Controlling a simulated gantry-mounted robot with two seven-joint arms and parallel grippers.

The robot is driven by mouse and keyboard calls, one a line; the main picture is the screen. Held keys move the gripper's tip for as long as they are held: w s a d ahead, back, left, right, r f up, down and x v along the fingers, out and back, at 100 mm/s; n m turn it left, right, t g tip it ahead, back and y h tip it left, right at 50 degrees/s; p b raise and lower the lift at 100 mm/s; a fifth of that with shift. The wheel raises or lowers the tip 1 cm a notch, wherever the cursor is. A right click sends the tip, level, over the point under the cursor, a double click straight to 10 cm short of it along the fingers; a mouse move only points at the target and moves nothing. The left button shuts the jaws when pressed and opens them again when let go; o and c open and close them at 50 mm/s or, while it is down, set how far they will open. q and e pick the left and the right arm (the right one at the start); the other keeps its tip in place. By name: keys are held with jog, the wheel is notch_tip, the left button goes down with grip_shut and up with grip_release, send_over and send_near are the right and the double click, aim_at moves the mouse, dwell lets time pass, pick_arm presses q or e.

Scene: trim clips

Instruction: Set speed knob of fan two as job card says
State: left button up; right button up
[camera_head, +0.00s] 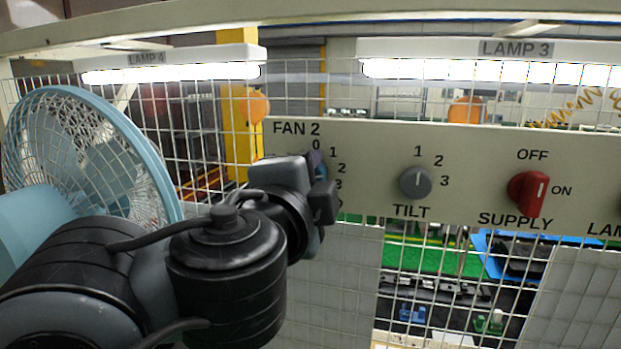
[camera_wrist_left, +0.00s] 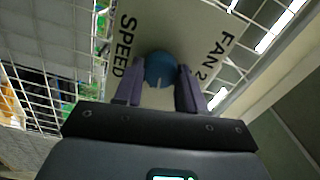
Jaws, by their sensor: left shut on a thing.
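The fan 2 speed knob (camera_wrist_left: 160,68) is blue and round in the left wrist view, between the labels SPEED and FAN 2. My left gripper (camera_wrist_left: 159,86) is shut on it, with one purple finger on each side. A short pale line shows on the knob's face, but the number it meets is hidden. In the head view my left gripper (camera_head: 318,172) is at the panel (camera_head: 470,146), below the FAN 2 label. It hides the knob there; the digits 0, 1, 2 and part of 3 show beside it. No job card and no right gripper is in view.
To the right on the panel are the grey TILT knob (camera_head: 416,182) and the red SUPPLY switch (camera_head: 528,193), turned to neither label clearly. A blue caged fan (camera_head: 90,150) stands at left. Wire mesh (camera_head: 420,290) lies around the panel, with lamps above.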

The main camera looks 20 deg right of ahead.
pick_arm(q)
jog(key=o, duration=1)
jog(key=shift+v, duration=5.4)
jog(key=shift+f, duration=0.1)
